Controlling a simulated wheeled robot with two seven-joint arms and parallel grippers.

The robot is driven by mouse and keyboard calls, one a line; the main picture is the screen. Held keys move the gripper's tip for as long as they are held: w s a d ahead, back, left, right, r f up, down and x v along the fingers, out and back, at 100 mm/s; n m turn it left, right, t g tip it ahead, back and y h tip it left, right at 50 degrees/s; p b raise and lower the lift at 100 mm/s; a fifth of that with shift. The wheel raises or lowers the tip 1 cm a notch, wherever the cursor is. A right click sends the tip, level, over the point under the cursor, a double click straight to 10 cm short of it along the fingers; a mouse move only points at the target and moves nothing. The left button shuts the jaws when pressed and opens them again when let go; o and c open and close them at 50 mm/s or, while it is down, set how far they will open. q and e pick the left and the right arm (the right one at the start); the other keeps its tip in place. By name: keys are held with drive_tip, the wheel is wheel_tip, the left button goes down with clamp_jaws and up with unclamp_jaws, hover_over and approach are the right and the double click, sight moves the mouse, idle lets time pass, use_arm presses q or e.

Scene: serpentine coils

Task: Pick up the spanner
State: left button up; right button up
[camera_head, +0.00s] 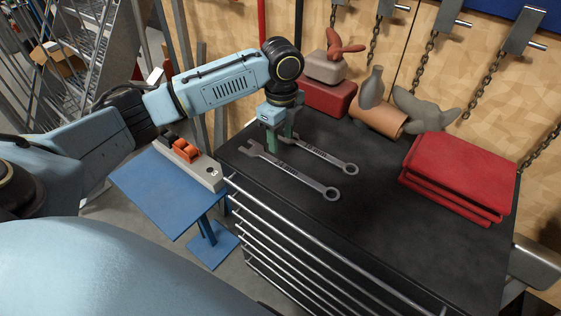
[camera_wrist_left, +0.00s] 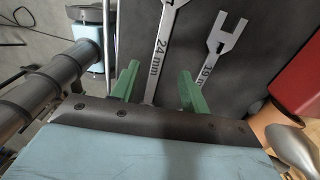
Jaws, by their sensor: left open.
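Two grey metal spanners lie on the black top of a tool cabinet in the head view. The longer, nearer spanner (camera_head: 298,174) is marked 24 mm in the left wrist view (camera_wrist_left: 163,45). The smaller spanner (camera_head: 324,154) lies behind it and is marked 19 mm in the left wrist view (camera_wrist_left: 219,58). My left gripper (camera_head: 280,139) points down over the fork-end side of the spanners. Its green fingers are open, and in the left wrist view (camera_wrist_left: 158,88) the 24 mm spanner's handle shows between them. I cannot tell whether they touch it. My right gripper is not in view.
Red folded cloths or trays (camera_head: 457,177) lie on the right of the cabinet top (camera_head: 370,225). Chains hang on the wall. The front of the top is clear.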

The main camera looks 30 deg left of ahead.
sight(282, 165)
use_arm(q)
drive_tip(key=f, duration=0.7)
drive_tip(key=shift+d+f, duration=0.1)
drive_tip(key=shift+d, duration=0.15)
drive_tip(key=shift+f, duration=0.45)
clamp_jaws()
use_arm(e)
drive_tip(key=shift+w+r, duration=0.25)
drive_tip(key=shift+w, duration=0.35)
